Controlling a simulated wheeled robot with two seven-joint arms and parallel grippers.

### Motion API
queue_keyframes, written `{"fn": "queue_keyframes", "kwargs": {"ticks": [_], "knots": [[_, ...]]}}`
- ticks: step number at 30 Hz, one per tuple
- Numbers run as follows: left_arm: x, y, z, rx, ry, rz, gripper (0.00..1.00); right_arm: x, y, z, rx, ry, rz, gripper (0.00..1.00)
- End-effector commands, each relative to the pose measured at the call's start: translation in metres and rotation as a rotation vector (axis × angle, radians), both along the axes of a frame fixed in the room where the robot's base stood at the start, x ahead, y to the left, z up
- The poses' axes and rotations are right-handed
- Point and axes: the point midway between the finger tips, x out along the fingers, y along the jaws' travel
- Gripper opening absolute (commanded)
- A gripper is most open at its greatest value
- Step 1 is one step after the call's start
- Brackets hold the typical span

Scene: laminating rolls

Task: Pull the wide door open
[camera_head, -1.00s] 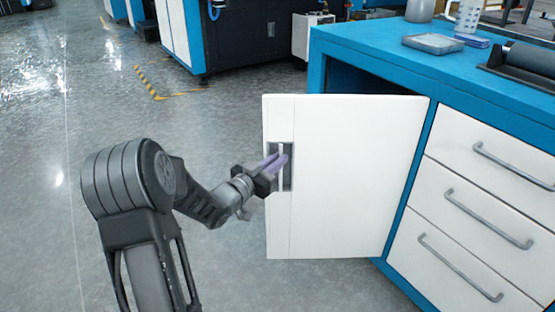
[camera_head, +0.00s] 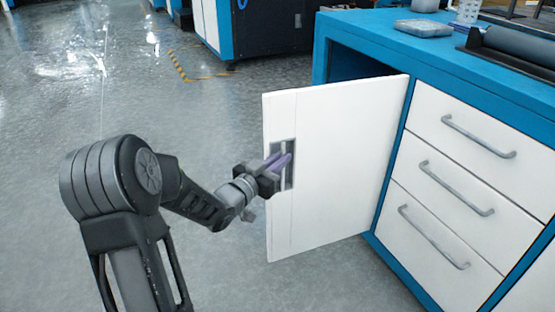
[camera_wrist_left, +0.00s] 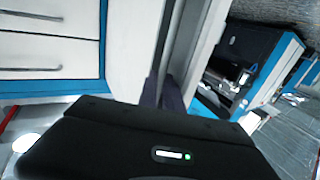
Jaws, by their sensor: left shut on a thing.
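The wide white door (camera_head: 345,165) stands partly open from the blue cabinet (camera_head: 335,40), hinged on its right side. A dark gap shows behind its top edge. A grey recessed handle (camera_head: 289,178) sits near the door's free left edge. My left gripper (camera_head: 282,163), with purple fingers, is shut on the handle. In the left wrist view the fingers (camera_wrist_left: 162,95) meet the door's edge (camera_wrist_left: 180,50), partly hidden by the gripper body. My right gripper is in neither view.
White drawers (camera_head: 445,190) with grey bar handles are right of the door. A blue-grey box (camera_head: 424,28) and a dark roller (camera_head: 515,50) lie on the blue top. The grey floor (camera_head: 140,90) left of the door is clear.

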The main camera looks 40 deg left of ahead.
Motion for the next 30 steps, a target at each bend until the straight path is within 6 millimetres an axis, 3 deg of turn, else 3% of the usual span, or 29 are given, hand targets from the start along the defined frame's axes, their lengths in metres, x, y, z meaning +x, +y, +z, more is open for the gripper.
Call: {"fn": "queue_keyframes", "kwargs": {"ticks": [1, 5, 6, 13, 23, 30], "knots": [[0.004, -0.016, 0.0, -0.004, -0.003, -0.034, 0.0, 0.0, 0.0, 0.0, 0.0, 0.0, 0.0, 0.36], [0.004, -0.016, 0.0, -0.005, -0.002, -0.034, 0.0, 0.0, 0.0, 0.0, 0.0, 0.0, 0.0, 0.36], [0.004, -0.016, 0.0, -0.005, -0.002, -0.034, 0.13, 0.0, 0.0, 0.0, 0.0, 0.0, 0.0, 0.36], [0.004, -0.015, 0.0, -0.005, -0.003, -0.034, 0.31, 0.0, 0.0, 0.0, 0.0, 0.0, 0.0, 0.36], [0.001, -0.014, 0.002, -0.004, -0.003, -0.032, 0.31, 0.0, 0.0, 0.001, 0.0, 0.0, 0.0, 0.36], [-0.031, -0.009, 0.002, -0.006, 0.0, -0.022, 0.31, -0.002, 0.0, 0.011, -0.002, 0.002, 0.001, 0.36]]}}
